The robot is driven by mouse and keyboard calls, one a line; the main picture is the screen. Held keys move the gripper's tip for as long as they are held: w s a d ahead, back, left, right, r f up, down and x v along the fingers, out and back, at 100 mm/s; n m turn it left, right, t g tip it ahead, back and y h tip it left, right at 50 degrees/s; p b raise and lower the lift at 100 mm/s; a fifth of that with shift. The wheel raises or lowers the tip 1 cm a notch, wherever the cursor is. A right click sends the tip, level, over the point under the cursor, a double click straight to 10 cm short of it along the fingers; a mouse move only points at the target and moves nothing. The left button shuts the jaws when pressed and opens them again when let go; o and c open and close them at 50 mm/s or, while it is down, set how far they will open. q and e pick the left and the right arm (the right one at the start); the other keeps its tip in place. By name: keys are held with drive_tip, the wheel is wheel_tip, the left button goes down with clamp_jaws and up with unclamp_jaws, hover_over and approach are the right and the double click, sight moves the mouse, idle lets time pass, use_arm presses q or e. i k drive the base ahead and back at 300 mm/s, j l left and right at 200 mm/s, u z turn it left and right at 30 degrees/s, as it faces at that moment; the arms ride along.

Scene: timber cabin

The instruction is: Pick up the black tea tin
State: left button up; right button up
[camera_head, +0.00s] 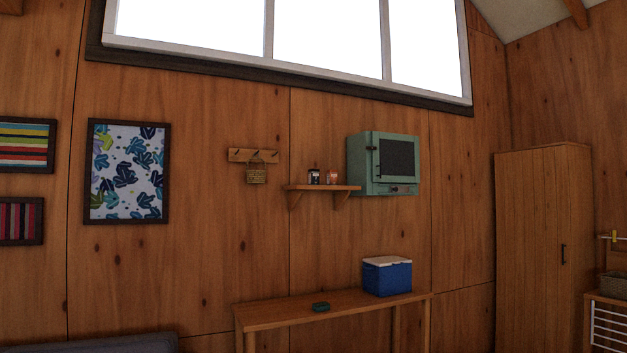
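A small dark tin (314,177), which looks like the black tea tin, stands upright on a small wooden wall shelf (322,187). A reddish-brown tin (332,177) stands just to its right on the same shelf. Both tins are small and far off, so their labels cannot be read. Neither of my grippers shows in the head view.
A wooden table (275,313) below the shelf holds a blue cooler (387,278) and a small dark dish (320,307). A green oven-like box (367,160) hangs right of the shelf. A grey padded top (120,345) is at lower left. A tall wardrobe (530,240) stands at right.

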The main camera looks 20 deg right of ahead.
sight(314, 174)
drive_tip(key=i+l, duration=0.2)
drive_tip(key=i+l+u, duration=0.15)
drive_tip(key=l, duration=0.3)
drive_tip(key=i+l, duration=0.2)
drive_tip(key=i+l+u, duration=0.15)
drive_tip(key=l, duration=0.3)
